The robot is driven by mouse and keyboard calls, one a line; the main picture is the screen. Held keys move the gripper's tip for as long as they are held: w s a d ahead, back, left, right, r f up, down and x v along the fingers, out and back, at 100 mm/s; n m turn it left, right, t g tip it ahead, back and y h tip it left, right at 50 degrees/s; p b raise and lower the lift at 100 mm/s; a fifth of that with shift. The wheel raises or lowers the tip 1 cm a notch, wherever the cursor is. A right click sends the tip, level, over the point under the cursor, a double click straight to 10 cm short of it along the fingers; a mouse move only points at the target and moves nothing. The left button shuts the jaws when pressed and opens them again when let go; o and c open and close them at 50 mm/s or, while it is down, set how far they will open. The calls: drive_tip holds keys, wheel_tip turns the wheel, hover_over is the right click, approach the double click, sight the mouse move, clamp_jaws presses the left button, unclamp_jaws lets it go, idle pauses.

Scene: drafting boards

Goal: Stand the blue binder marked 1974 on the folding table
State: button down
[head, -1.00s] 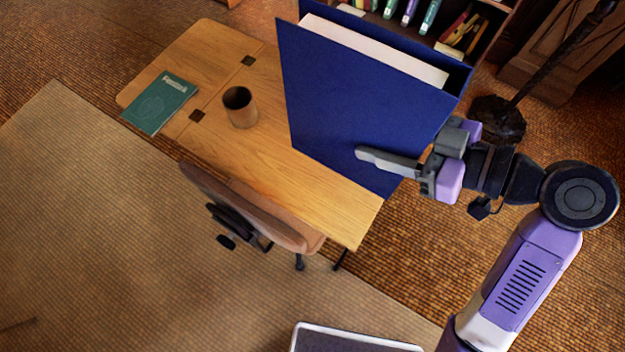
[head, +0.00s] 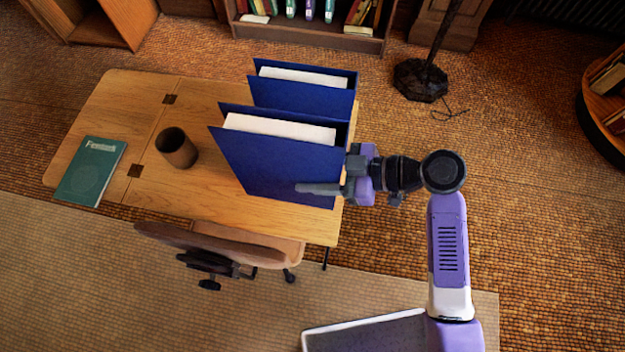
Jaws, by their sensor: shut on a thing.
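Two blue binders with white pages stand upright, one behind the other. My gripper (head: 318,184) is shut on the nearer blue binder (head: 270,168) from its right side. One finger lies along its front cover; the other finger is hidden behind the cover. The binder's lower edge is over the folding table (head: 210,208); I cannot tell whether it touches the top. The farther blue binder (head: 300,94) stands on the table behind it. No 1974 mark is readable on either binder.
A bookshelf (head: 310,38) and a dark lamp stand (head: 420,80) are beyond. Bare tabletop shows between mug and binders.

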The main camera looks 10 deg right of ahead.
drive_tip(key=shift+f, duration=2.85)
drive_tip(key=c, duration=0.7)
unclamp_jaws()
drive_tip(key=shift+r, duration=0.2)
drive_tip(key=b+v, duration=0.1)
drive_tip(key=v, duration=1.1)
drive_tip(key=shift+f, duration=0.15)
